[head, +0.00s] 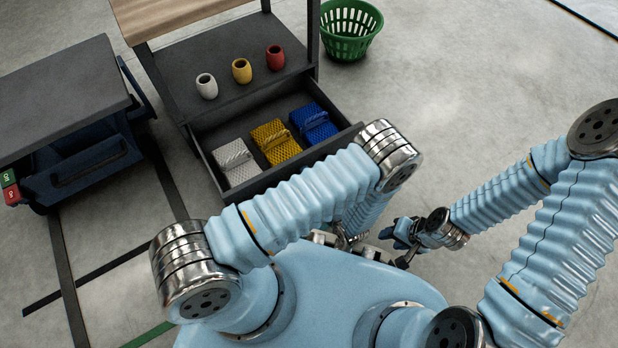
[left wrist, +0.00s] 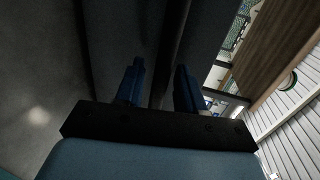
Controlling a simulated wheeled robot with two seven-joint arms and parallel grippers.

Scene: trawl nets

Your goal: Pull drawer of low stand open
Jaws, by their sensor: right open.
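The low stand has a wooden top (head: 170,14), a dark lower shelf (head: 185,60) and a drawer (head: 300,156) under that shelf. The drawer is pulled out towards me. A white (head: 236,163), a yellow (head: 275,141) and a blue (head: 314,123) net bundle lie in it. My left arm passes in front of the drawer's near right corner, and its gripper is mostly hidden in the head view. In the left wrist view, the left gripper's blue fingers (left wrist: 158,88) stand apart, with a dark bar (left wrist: 172,50) between or beyond them. My right gripper (head: 402,236) is open, away from the drawer.
White (head: 206,86), yellow (head: 241,70) and red (head: 275,57) pots stand on the shelf. A green basket (head: 347,32) is on the floor to the right. A dark blue cabinet (head: 85,160) stands at left. Floor at the upper right is clear.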

